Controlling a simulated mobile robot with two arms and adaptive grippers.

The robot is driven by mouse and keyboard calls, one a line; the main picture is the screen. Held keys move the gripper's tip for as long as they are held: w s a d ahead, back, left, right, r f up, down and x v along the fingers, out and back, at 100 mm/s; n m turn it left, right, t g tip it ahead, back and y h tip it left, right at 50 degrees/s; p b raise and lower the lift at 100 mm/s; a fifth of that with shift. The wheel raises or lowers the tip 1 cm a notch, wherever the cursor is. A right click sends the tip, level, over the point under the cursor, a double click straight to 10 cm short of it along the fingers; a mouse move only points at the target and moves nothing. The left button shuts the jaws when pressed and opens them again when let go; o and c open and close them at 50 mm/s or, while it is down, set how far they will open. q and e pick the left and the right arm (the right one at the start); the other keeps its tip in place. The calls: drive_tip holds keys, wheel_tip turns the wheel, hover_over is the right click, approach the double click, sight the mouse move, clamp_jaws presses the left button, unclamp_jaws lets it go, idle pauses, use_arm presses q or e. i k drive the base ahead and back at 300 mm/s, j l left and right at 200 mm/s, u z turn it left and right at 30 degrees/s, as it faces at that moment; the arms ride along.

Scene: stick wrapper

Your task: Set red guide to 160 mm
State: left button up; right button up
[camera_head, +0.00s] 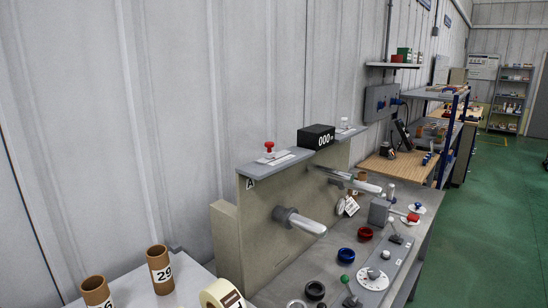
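A red knob (268,146) stands on the grey top ledge (273,161) of the beige machine panel (260,230). A white strip, perhaps a scale, lies beside it on the ledge; its marks are too small to read. A black counter box (316,137) on top of the panel shows 000. A light, pale knob (344,123) stands on the ledge farther back. Two grey and white spindles (300,221) stick out of the panel's front. Neither of my grippers is in view.
On the grey bench lie a blue ring (346,256), a red ring (365,233), dark rings (315,290) and a plate with a white dial (373,279). Cardboard tubes (160,269) and a tape roll (222,294) are at the lower left. Green floor is clear at right.

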sight(269, 154)
drive_tip(key=k+j+z, duration=0.15)
drive_tip(key=z, duration=0.2)
drive_tip(key=k+z, duration=0.3)
drive_tip(key=k, duration=0.05)
